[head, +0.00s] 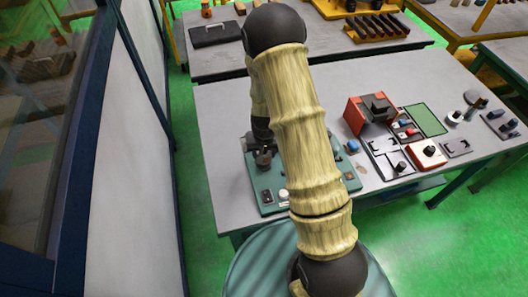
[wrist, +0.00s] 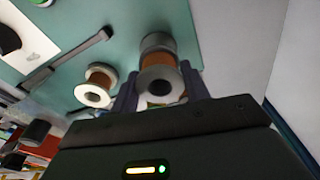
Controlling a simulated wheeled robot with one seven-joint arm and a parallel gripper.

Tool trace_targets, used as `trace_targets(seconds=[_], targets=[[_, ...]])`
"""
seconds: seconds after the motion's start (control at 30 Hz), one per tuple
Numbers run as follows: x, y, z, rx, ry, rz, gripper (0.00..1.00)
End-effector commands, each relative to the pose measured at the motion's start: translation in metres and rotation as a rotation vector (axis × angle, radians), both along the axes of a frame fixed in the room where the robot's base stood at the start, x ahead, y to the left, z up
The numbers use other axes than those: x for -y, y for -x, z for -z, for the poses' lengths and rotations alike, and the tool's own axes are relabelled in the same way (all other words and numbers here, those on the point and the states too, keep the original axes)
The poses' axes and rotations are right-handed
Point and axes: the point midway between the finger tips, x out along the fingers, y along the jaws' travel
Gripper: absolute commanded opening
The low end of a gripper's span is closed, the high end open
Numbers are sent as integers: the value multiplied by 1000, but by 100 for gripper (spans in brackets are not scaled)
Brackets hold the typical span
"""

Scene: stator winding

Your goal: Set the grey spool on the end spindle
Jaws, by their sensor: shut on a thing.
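In the wrist view, my gripper (wrist: 158,92) is shut on a grey-flanged spool (wrist: 160,80) wound with copper-coloured wire. One finger stands on each side of it, and its dark centre hole faces the camera. A second spool (wrist: 95,86), with pale flanges and copper wire, stands on the teal board (wrist: 115,55) to the left, apart from the held one. I cannot tell whether the held spool touches the board. The end spindle cannot be made out in either view. In the head view my arm hides the held spool and much of the board (head: 268,207).
A dark grey bar (wrist: 65,65) lies across the board in the wrist view. In the head view, a red box (head: 366,113), a green mat (head: 426,120) and small fixtures occupy the table's right side. The grey table top (head: 215,150) is clear left of the board.

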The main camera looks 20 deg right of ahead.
Motion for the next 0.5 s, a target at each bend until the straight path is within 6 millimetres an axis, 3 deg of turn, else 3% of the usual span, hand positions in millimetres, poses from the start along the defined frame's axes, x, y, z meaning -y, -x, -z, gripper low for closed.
trace_targets(seconds=[0.5], targets=[[0,0,10,0,0,0,23]])
